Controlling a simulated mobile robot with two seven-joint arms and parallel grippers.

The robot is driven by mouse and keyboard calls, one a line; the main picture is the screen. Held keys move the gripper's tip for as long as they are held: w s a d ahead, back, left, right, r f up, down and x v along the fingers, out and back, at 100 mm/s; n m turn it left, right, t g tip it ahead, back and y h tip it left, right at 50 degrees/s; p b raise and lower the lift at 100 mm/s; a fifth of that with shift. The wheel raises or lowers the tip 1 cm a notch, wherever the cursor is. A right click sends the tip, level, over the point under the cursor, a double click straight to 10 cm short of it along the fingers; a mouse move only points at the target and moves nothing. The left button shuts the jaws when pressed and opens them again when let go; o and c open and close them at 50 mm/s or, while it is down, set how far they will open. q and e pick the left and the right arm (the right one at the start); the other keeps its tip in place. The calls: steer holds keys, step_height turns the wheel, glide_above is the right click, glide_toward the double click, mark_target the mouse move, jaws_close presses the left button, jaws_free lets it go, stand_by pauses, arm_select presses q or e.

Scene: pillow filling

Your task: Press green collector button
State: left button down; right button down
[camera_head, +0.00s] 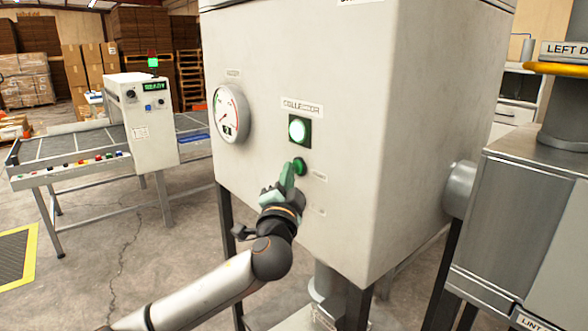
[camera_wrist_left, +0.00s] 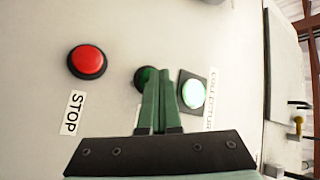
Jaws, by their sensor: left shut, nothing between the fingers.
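The collector cabinet (camera_head: 300,60) is a big pale grey box. On its front, below a square lit green lamp (camera_head: 299,130), sits a round green button (camera_head: 299,166). My left gripper (camera_head: 287,169) is shut and empty, its green fingertips in front of the panel right at the green button. In the left wrist view the closed fingers (camera_wrist_left: 160,75) overlap part of the dark green button (camera_wrist_left: 147,77), with the lit lamp (camera_wrist_left: 193,92) beside them. I cannot tell whether the fingertips touch the button. My right gripper is not in view.
A red STOP button (camera_wrist_left: 88,61) is on the same panel, near the green one; my gripper hides it in the head view. A dial gauge (camera_head: 229,114) is left of the lamp. A conveyor (camera_head: 75,155) stands at left, a metal machine (camera_head: 520,220) at right.

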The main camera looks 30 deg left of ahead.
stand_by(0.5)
arm_select(q)
steer(key=shift+s+a, duration=0.3)
steer(key=shift+s, duration=0.45)
steer(key=s, duration=0.1)
steer(key=s+a, duration=0.1)
steer(key=s, duration=0.1)
steer(key=s+a, duration=0.1)
steer(key=shift+s, duration=0.35)
stand_by(0.6)
